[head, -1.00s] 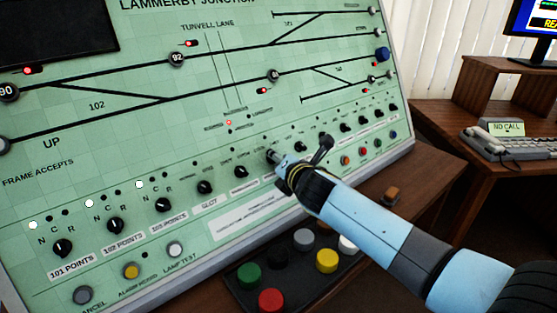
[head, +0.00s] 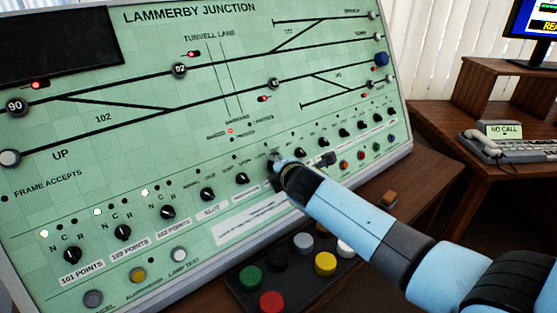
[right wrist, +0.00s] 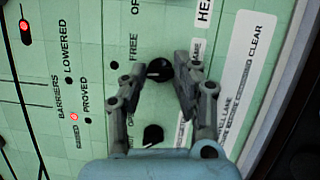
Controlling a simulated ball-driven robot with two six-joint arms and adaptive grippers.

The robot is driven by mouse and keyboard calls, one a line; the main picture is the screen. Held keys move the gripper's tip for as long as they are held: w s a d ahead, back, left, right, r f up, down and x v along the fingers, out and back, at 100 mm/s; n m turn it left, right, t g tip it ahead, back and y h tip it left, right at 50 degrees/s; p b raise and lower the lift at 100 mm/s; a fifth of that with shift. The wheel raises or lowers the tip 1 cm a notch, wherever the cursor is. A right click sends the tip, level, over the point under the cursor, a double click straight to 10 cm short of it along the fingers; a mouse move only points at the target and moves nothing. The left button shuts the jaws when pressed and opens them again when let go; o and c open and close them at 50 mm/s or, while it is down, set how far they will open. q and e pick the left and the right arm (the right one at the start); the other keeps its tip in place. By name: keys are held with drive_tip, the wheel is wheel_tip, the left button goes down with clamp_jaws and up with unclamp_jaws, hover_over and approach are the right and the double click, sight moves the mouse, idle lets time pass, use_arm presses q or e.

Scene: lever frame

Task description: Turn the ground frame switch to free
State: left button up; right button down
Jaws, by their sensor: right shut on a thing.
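The ground frame switch is a small black round knob (right wrist: 159,70) on the green panel, with the word FREE printed near it. A label beside it is partly hidden by a finger. My right gripper (right wrist: 172,72) has its two fingers on either side of this knob and is shut on it. Which way the knob points is too small to tell. In the head view my right gripper (head: 280,165) is at the panel's row of knobs and hides the switch. My left gripper is not in view.
Another black knob (right wrist: 153,135) sits close to the gripped one. More knobs (head: 242,178) line the row on both sides. A box of coloured push buttons (head: 278,258) stands below the arm. A desk with a telephone (head: 505,145) is at the right.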

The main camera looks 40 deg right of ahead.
drive_tip(key=m+p, duration=0.1)
drive_tip(key=m+g+p, duration=0.1)
drive_tip(key=m, duration=0.1)
drive_tip(key=shift+r+m+p, duration=0.25)
drive_tip(key=shift+m+p, duration=0.05)
drive_tip(key=shift+p, duration=0.1)
drive_tip(key=m+g+p, duration=0.1)
drive_tip(key=m+p, duration=0.1)
drive_tip(key=shift+m+y, duration=0.4)
drive_tip(key=shift+f+m+g+p, duration=0.1)
drive_tip(key=shift+m+g+p, duration=0.3)
drive_tip(key=shift+m+p, duration=0.3)
drive_tip(key=c, duration=1)
unclamp_jaws()
drive_tip(key=v, duration=1.2)
drive_tip(key=shift+d, duration=0.25)
